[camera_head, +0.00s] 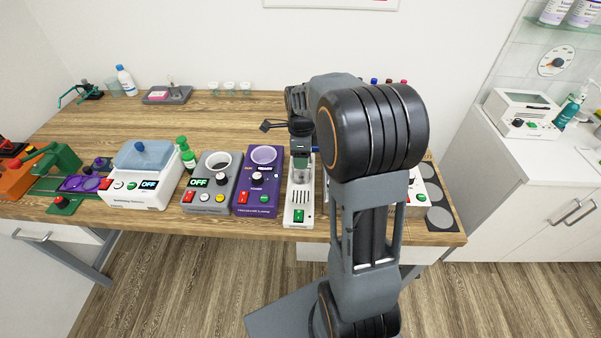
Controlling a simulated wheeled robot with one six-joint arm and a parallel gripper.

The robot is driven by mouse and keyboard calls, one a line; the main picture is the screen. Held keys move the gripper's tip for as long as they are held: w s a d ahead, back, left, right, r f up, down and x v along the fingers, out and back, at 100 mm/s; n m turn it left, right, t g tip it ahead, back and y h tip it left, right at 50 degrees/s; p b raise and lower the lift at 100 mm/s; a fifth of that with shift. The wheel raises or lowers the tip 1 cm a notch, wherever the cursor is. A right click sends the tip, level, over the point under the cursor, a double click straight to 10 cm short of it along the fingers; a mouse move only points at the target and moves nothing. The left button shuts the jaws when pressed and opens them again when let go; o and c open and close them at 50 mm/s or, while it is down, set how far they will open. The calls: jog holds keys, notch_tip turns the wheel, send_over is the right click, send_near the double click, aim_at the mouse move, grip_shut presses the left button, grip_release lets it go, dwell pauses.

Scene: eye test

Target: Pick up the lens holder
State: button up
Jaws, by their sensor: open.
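I cannot make out for certain which thing is the lens holder. A grey tray (180,96) with a small upright post and a pink-and-white piece lies at the back of the wooden bench. My arm bends over the bench right of the middle.
A purple device (256,181), a grey device (209,183) and a white bath with a blue lid (143,177) line the front of the bench (110,121). A green bottle (186,155) stands between them. Small clear cups (229,87) stand at the back. The middle-left of the bench is clear.

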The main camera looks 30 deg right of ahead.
grip_shut()
dwell(0.5)
jog(key=shift+r, duration=0.15)
